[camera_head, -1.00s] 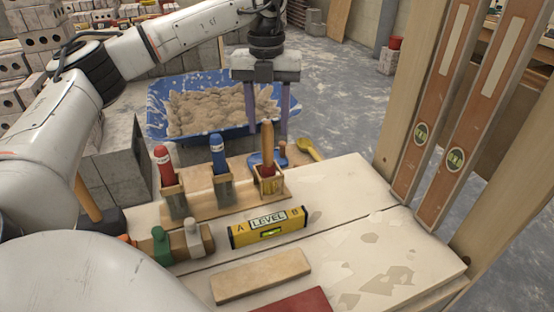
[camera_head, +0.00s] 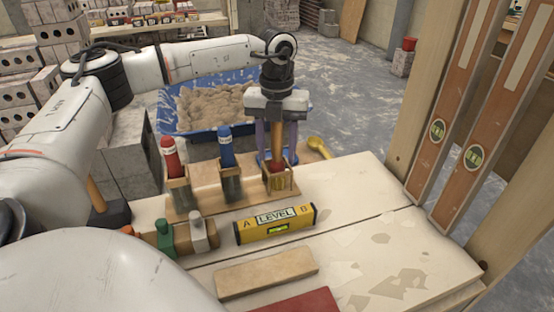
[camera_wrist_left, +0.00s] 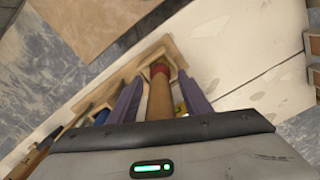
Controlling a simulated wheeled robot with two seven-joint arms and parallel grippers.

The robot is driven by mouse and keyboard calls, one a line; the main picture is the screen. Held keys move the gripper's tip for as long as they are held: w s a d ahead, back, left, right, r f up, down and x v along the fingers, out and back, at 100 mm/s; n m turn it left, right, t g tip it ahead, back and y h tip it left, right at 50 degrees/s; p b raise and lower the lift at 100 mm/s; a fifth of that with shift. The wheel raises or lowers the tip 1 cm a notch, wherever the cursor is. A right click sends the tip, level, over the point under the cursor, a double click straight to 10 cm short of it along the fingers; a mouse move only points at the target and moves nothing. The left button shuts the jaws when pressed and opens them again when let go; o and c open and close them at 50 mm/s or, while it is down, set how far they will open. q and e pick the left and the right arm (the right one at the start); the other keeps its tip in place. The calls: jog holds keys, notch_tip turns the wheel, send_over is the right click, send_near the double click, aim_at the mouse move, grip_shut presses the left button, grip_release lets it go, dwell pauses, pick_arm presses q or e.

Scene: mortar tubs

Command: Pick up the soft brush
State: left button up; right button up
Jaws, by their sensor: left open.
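A wooden-handled tool (camera_head: 277,138) with a red band stands upright in the rightmost slot of a wooden holder (camera_head: 205,208). A red-handled tool (camera_head: 170,156) and a blue-handled tool (camera_head: 226,150) stand in the other slots. My left gripper (camera_head: 277,156) is open, pointing down, with a finger on each side of the wooden handle. In the left wrist view the handle (camera_wrist_left: 159,100) lies between the spread fingers (camera_wrist_left: 161,82). My right gripper is out of view.
A yellow level (camera_head: 275,223), a wooden block (camera_head: 266,273) and green and white bottles (camera_head: 165,238) are on the bench (camera_head: 390,240). A blue tub (camera_head: 165,105) of mortar stands behind. Two long levels (camera_head: 440,125) stand at the right. The bench's right part is mostly clear.

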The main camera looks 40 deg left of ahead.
pick_arm(q)
grip_shut()
jog(key=shift+r, duration=0.1)
notch_tip(320, 180, up, 10)
jog(key=shift+f+p, duration=0.1)
jog(key=shift+p, duration=1.05)
jog(key=c, duration=0.8)
grip_release()
grip_shut()
